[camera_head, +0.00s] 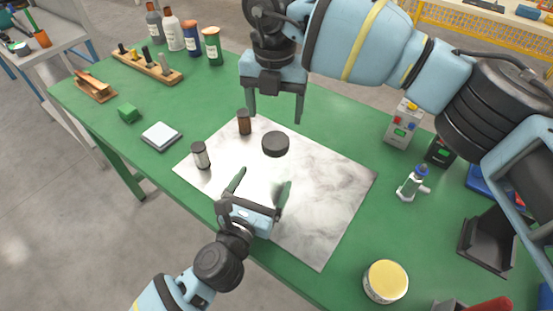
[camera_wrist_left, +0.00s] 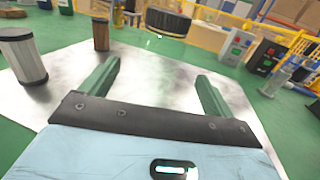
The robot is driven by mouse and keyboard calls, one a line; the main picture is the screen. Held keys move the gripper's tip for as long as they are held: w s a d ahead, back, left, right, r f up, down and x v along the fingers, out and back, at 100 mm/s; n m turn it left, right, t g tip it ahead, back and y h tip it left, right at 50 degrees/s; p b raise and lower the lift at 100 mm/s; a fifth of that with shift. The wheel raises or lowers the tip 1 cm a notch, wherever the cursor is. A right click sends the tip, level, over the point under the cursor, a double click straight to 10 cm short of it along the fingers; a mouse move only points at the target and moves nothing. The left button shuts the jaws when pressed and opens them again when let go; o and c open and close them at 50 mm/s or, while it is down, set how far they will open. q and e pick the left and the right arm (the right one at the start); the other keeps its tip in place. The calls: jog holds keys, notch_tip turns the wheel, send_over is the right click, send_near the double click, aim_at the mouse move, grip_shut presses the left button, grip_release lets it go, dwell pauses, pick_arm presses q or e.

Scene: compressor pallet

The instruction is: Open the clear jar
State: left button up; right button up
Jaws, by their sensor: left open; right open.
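The clear jar (camera_head: 275,144) stands on the grey-white marbled mat (camera_head: 320,190) with its black lid on top. In the left wrist view the black lid (camera_wrist_left: 168,22) shows at the top centre, with a faint transparent body under it. My left gripper (camera_head: 259,187) is open and empty, on the near side of the jar, with its fingers pointing toward it. In the left wrist view its two green fingers (camera_wrist_left: 156,85) are wide apart and do not touch the jar. My right gripper (camera_head: 274,112) is open and empty, with fingers pointing down, above and beyond the jar.
A brown bottle (camera_head: 244,122) and a small dark-capped white jar (camera_head: 200,156) stand left of the clear jar. The mat's right part is free.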

aim_at(271, 169)
pick_arm(q)
jog(key=x, duration=0.7)
jog(key=shift+w+d, duration=0.1)
jog(key=shift+w, duration=0.2)
pick_arm(e)
jog(key=shift+w, duration=0.15)
pick_arm(q)
jog(key=c, duration=1.6)
grip_shut()
pick_arm(e)
jog(key=shift+m, duration=0.4)
jog(key=m, duration=0.3)
jog(key=shift+m, duration=0.3)
jog(key=m, duration=0.4)
jog(key=shift+m, duration=0.4)
jog(key=shift+d+f, duration=0.1)
jog(key=shift+f, duration=0.05)
